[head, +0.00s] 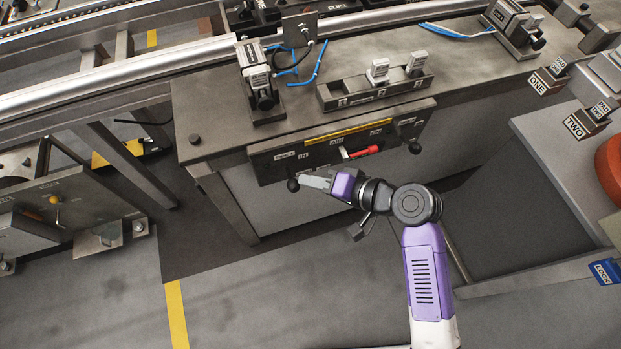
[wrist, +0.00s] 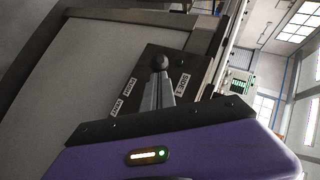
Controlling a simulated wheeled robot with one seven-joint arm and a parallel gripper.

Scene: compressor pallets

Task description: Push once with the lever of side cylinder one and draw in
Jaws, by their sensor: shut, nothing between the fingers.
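A dark lever panel (head: 330,157) hangs under the front edge of the workbench. At its left end is a lever with a black ball knob (head: 293,185); the same knob shows in the wrist view (wrist: 160,62), near a label that seems to read SIDE 1 (wrist: 182,83). My gripper (head: 304,181) is shut and empty, its fingertips at the knob; in the wrist view the closed fingers (wrist: 158,84) point straight at it. I cannot tell whether they touch it. The lever's shaft is mostly hidden.
A red handle (head: 364,151) sits mid-panel and a second black-knobbed lever (head: 414,147) at its right end. A cylinder unit (head: 258,80) and a block rack (head: 374,90) stand on the bench (head: 215,105). The floor (head: 260,290) in front is clear.

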